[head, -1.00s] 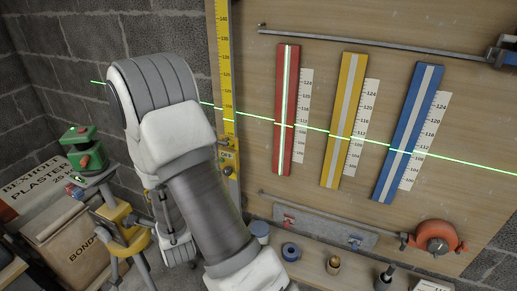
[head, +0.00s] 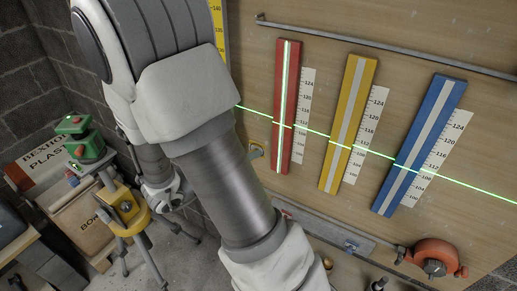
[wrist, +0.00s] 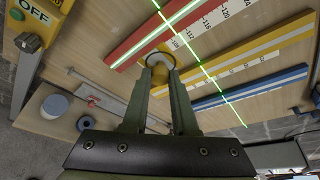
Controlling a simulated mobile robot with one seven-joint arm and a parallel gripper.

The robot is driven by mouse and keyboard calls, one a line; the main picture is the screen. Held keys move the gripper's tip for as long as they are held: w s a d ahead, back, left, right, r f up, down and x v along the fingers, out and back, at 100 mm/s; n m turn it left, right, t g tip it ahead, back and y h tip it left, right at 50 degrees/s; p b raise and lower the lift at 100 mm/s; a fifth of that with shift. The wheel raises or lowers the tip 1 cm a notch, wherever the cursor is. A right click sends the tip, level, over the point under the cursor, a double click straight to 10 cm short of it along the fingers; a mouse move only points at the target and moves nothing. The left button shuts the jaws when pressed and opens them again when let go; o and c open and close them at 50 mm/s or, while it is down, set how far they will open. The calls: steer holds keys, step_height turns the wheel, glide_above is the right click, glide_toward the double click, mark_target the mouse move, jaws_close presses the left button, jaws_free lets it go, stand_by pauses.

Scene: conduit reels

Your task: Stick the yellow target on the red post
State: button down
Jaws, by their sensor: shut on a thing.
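The red post (head: 285,105) is on the wooden board, with a pale stripe down its middle and a bright green line along it. It also shows in the wrist view (wrist: 135,44). In the wrist view my gripper (wrist: 162,68) is shut on the yellow target (wrist: 160,58), a small round piece with a dark ring, partly hidden by the fingers. It appears beside the red post's scale; I cannot tell whether it touches the board. In the head view my arm hides most of the gripper. A green laser line crosses the red post at a slant.
A yellow post (head: 348,120) and a blue post (head: 425,140) stand to the right, each with a white scale. A metal rail (head: 385,42) runs above them. A red reel (head: 436,255) is below right. A green instrument (head: 80,138) on a yellow tripod stands at left.

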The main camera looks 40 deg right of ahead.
steer(key=w+d, duration=0.3)
steer(key=d, duration=0.7)
steer(key=shift+w+d+p, duration=0.15)
steer(key=shift+w+p, duration=0.1)
steer(key=shift+p, duration=0.05)
stand_by(0.4)
steer(key=shift+b, duration=1.35)
stand_by(1.4)
steer(key=shift+w+d+m, duration=0.2)
steer(key=shift+d+m, duration=0.1)
steer(key=shift+d, duration=0.15)
stand_by(0.9)
steer(key=shift+c, duration=0.7)
jaws_free()
